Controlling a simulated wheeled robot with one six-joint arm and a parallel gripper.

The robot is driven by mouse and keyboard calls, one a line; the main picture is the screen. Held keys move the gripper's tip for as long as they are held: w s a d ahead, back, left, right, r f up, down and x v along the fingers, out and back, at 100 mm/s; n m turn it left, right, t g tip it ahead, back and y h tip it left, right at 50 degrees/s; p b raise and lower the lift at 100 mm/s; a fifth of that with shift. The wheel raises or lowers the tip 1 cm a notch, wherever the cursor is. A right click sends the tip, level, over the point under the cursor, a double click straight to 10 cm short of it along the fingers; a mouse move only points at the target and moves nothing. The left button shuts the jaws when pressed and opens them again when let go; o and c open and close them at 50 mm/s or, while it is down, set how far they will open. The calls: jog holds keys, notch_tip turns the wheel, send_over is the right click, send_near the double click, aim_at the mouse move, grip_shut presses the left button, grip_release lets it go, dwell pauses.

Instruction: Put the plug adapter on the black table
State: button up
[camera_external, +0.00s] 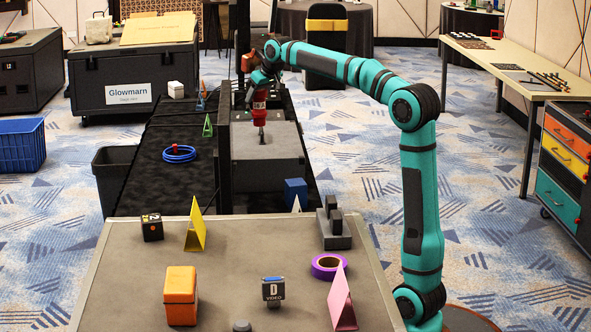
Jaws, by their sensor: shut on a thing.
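My gripper (262,140) points down over the grey block-like top (285,143) at the centre back, beside the black table.
Small green and blue upright pieces stand on the table's far part. The grey front table (215,280) holds an orange box (181,296), purple tape (328,266) and a video block (273,290).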

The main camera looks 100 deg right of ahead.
notch_tip(320, 180, down, 28)
dwell(0.7)
jog(key=o, duration=1)
jog(key=shift+f, duration=0.1)
jog(key=shift+o, duration=0.2)
jog(key=v, duration=1.2)
jog(key=shift+r, duration=0.25)
